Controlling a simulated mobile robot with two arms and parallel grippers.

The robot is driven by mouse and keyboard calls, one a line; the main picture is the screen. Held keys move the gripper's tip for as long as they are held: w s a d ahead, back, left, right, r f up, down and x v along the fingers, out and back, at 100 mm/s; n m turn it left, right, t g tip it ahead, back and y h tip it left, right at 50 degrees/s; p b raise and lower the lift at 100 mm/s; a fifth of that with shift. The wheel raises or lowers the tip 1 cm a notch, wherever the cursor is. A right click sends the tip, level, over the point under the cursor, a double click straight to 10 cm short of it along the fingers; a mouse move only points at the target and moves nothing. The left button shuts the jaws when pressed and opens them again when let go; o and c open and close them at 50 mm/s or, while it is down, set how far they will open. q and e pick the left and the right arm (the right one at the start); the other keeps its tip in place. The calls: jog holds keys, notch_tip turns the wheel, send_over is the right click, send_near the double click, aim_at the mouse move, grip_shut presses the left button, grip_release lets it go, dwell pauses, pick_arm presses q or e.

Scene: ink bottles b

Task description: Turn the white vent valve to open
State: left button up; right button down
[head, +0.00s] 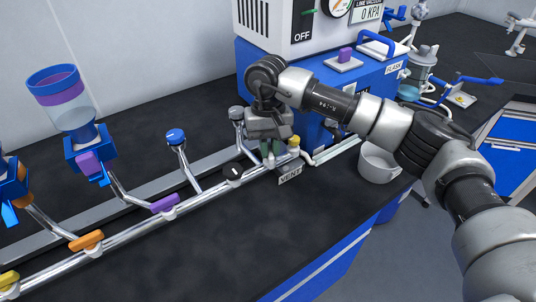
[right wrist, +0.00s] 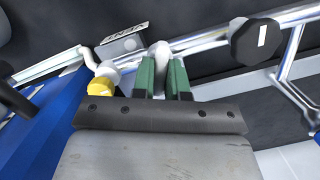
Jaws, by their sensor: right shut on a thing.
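The white vent valve (right wrist: 161,52) shows as a rounded white piece between the green fingers of my right gripper (right wrist: 162,78) in the right wrist view. My right gripper (head: 270,160) is shut on it at the metal rail. In the head view the gripper hides most of the valve, so its exact angle cannot be told. The VENT label (head: 290,179) stands just in front of the gripper. It also shows in the right wrist view (right wrist: 122,42). My left gripper is not in view.
A black knob (head: 233,172) with a white mark sits on the rail left of the gripper. A yellow piece (head: 294,141) is close on the right. Purple (head: 165,203) and orange (head: 86,240) handles line the rail. A white cup (head: 378,163) stands right. The front counter is clear.

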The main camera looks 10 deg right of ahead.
jog(key=shift+n, duration=0.3)
jog(key=shift+f+n+b, duration=0.2)
jog(key=shift+n+b, duration=0.5)
jog(key=shift+b, duration=0.05)
jog(key=n+b, duration=0.1)
jog(key=n, duration=0.1)
jog(key=shift+n+h+b, duration=0.3)
jog(key=shift+n+h, duration=0.1)
jog(key=c, duration=1)
grip_release()
jog(key=shift+r, duration=0.15)
jog(key=shift+r, duration=0.2)
jog(key=shift+r+p, duration=2)
jog(key=shift+r, duration=1.35)
